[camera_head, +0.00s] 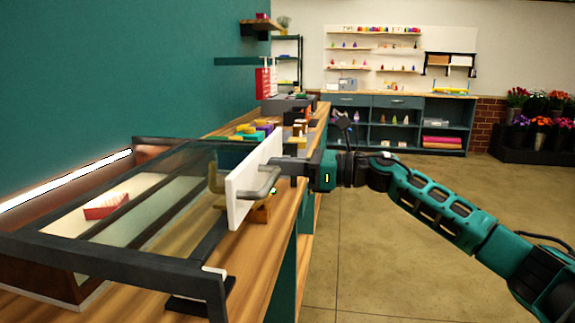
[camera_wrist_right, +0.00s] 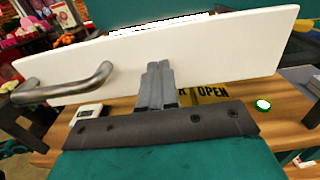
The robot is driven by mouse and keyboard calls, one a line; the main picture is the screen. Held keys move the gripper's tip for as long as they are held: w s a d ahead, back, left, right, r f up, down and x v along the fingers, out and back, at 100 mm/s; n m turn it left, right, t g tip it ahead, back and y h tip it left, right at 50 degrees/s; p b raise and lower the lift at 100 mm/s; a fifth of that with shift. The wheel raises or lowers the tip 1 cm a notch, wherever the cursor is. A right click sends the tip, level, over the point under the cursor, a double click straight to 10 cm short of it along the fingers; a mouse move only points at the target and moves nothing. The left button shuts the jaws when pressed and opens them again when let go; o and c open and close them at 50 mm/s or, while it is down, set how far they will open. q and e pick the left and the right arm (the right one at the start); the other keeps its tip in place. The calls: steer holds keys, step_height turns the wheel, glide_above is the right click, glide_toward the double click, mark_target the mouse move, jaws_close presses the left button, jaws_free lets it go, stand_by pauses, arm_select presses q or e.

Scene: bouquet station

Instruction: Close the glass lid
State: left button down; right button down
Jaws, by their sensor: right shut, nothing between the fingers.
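The dark-framed glass lid (camera_head: 168,205) spans the case on the left of the head view. I cannot tell its exact angle. A white upright panel (camera_head: 236,198) with a grey bar handle (camera_head: 262,184) stands at the case's right side. In the right wrist view the white panel (camera_wrist_right: 215,50) crosses the top, its handle (camera_wrist_right: 72,86) at left. My right gripper (camera_head: 278,165) is shut and empty, its fingertips (camera_wrist_right: 158,70) at the panel's face, beside the handle and not around it. Whether they touch the panel is unclear. My left gripper is out of view.
A red item (camera_head: 106,206) lies inside the case under the glass. A yellow label reading "OPEN" (camera_wrist_right: 210,93) lies on the wooden counter (camera_wrist_right: 240,120). Colourful items (camera_head: 255,130) sit farther along the counter. The floor (camera_head: 390,250) right of the counter is clear.

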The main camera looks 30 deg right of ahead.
steer(key=p, duration=0.1)
glide_toward(189, 172)
steer(key=r, duration=0.2)
steer(key=s+d+r, duration=0.1)
steer(key=shift+d, duration=0.1)
steer(key=b+x, duration=0.2)
steer(key=x, duration=0.8)
steer(key=shift+w+f, duration=0.2)
steer(key=shift+w+a, duration=0.35)
steer(key=shift+a, duration=0.2)
steer(key=shift+r, duration=0.2)
steer(key=shift+a+r, duration=0.1)
